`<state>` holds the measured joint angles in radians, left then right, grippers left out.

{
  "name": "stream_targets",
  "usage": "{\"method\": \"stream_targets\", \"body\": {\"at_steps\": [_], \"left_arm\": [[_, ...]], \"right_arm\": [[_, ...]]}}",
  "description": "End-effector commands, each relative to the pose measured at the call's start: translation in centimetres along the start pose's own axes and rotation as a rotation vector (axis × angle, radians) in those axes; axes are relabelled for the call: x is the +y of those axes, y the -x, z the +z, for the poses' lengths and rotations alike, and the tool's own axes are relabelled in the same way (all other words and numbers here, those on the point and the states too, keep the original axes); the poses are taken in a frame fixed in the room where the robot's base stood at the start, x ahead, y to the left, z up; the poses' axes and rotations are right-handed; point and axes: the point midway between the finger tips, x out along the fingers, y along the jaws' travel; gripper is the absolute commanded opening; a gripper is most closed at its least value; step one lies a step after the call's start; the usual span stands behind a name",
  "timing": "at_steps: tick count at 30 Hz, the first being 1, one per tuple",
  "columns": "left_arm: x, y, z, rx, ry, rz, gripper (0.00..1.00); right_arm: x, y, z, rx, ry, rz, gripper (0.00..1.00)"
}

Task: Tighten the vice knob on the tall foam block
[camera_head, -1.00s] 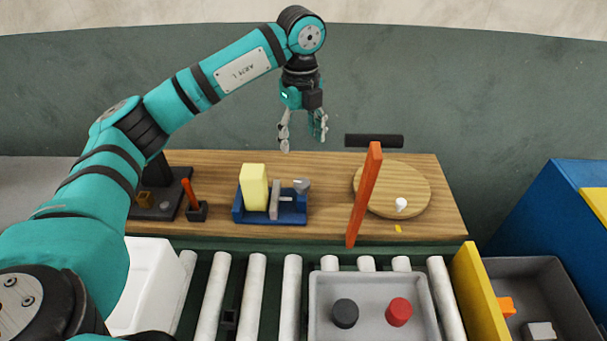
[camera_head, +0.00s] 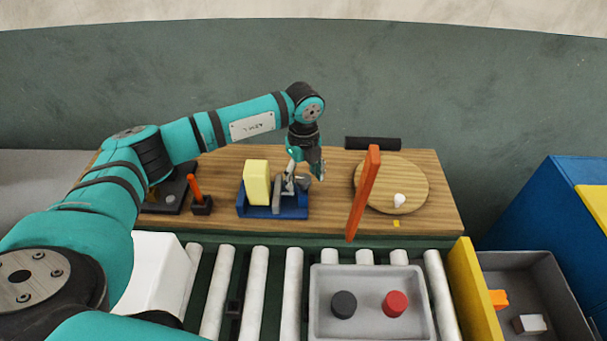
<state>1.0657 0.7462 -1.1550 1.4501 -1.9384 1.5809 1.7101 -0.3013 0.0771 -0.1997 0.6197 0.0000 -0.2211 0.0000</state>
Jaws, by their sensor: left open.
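The tall yellow foam block (camera_head: 257,182) stands upright in a blue vice (camera_head: 262,211) on the wooden bench. The vice's grey jaw plate (camera_head: 276,195) is on the block's right side, and a small grey knob (camera_head: 302,183) is at the vice's right end. My left gripper (camera_head: 304,176) points down at the knob with its fingers open, one on the left and one on the right. It partly hides the knob, and I cannot tell whether the fingers touch it. My right gripper is not in view.
An orange upright board (camera_head: 364,195) and a round wooden disc (camera_head: 415,186) with a white piece (camera_head: 399,200) stand to the right. An orange-handled tool (camera_head: 196,190) is left of the vice. A grey tray (camera_head: 368,323) lies on the rollers in front.

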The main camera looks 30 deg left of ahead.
Motion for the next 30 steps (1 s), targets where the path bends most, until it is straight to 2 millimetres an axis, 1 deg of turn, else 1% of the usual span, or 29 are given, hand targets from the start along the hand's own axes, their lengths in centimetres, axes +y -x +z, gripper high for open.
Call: {"method": "stream_targets", "body": {"at_steps": [2,12,15,23,30], "left_arm": [[0.0,0.0,0.0,0.0,0.0,0.0,0.63],[0.0,0.1,0.0,0.0,0.0,0.0,0.18],[0.0,0.1,0.0,0.0,0.0,0.0,0.07],[0.0,0.0,0.0,0.0,-0.03,-0.001,0.07],[-0.1,-0.2,0.0,0.0,-0.153,-0.003,0.07]], "right_arm": [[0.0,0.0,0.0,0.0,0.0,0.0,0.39],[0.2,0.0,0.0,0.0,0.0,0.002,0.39],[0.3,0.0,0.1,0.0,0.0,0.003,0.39],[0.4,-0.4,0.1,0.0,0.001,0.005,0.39],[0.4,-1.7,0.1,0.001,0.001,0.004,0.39]]}}
